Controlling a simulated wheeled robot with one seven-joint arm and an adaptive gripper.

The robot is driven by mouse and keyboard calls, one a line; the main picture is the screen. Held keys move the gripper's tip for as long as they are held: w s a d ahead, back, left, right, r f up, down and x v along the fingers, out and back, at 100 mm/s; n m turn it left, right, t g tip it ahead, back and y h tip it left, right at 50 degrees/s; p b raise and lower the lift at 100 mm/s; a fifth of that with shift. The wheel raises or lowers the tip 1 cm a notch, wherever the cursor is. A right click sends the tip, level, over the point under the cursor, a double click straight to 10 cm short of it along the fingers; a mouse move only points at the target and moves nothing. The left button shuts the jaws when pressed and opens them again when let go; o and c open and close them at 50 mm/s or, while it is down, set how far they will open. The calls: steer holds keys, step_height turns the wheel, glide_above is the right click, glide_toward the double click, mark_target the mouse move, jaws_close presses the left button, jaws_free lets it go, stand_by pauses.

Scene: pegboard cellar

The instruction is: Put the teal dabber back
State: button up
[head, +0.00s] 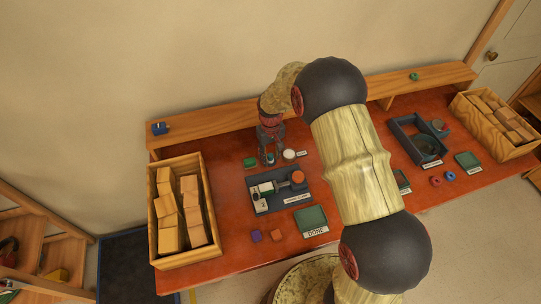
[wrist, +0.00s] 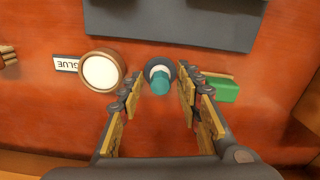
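The teal dabber (wrist: 160,82) shows in the wrist view, upright with a teal top, a white collar and a dark round base or holder under it. I cannot tell whether that dark part is separate from it. My gripper (wrist: 160,92) is open, with one finger on each side of the dabber and a visible gap on both sides. In the head view my gripper (head: 270,157) points down at the back of the red bench, between the glue pot and a green block. The dabber is small and mostly hidden there.
The glue pot (wrist: 100,72) stands close left of the fingers, the green block (wrist: 224,89) close right. A grey tray (head: 296,204) lies in front, with a green DONE pad (head: 311,218) beside it. A wooden crate (head: 156,238) stands left; a raised shelf (head: 205,122) runs behind.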

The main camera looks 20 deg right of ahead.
steer(key=shift+r, duration=0.1)
step_height(320, 180, up, 12)
steer(key=p, duration=0.2)
step_height(320, 180, up, 8)
steer(key=t, duration=0.1)
glide_above(271, 155)
steer(key=s, duration=0.3)
steer(key=s+r+t, duration=0.2)
steer(key=s+r, duration=0.7)
steer(key=r, duration=0.2)
steer(key=s+r+m+t, duration=0.1)
steer(key=s+r, duration=0.1)
steer(key=s, duration=0.7)
steer(key=s+r+t, duration=0.1)
steer(key=s+r, duration=0.2)
steer(key=s, duration=0.6)
steer(key=shift+m+t, duration=0.3)
steer(key=shift+m, duration=0.1)
steer(key=shift+a+r, duration=0.1)
